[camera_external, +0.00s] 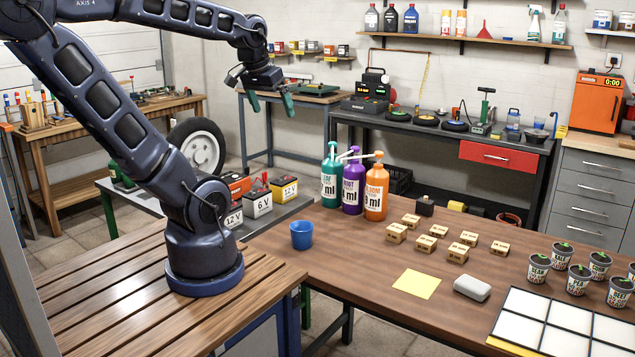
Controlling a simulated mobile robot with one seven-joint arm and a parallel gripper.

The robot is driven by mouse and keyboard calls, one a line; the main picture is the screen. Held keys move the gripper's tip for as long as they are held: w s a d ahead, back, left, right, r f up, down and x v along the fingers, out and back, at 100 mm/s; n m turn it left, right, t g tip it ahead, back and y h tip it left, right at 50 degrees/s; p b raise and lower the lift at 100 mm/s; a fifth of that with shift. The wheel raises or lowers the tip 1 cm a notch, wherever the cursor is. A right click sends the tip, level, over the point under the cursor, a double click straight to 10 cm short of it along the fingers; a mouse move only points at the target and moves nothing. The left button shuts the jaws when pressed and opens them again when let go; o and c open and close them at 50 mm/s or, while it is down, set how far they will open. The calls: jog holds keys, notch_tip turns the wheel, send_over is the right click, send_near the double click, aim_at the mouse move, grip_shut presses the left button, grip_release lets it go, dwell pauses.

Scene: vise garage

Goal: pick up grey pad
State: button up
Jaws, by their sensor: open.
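A light grey block with rounded edges (472,288), which looks like the grey pad, lies flat on the brown wooden table (345,275) at the right. A yellow square sheet (417,284) lies just left of it, apart from it. My gripper (271,104) is high up at the upper middle, far to the left of the grey pad and well above the table. Its two green-tipped fingers are spread apart, with nothing between them.
Several small cardboard boxes (425,244) stand behind the pad. Pump bottles, teal (331,180), purple (352,185) and orange (375,195), stand farther back. A white-panelled tray (570,325) and several seed cups (578,280) are at the right. A blue cup (302,235) stands left.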

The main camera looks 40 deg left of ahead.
jog(key=w+d+f+g, duration=0.1)
jog(key=w+d+f, duration=0.1)
jog(key=w+d, duration=0.55)
jog(key=w+d+f+m+g, duration=0.1)
jog(key=w+d+f, duration=0.25)
jog(key=d, duration=0.65)
jog(key=w+d+f+g, duration=0.1)
jog(key=w+d+f, duration=0.1)
jog(key=w+d, duration=0.55)
jog(key=m+g, duration=0.1)
send_over(472, 284)
notch_tip(472, 284, down, 20)
notch_tip(472, 284, down, 11)
jog(key=shift+s+r, duration=0.1)
jog(key=shift+c, duration=0.2)
jog(key=c, duration=1)
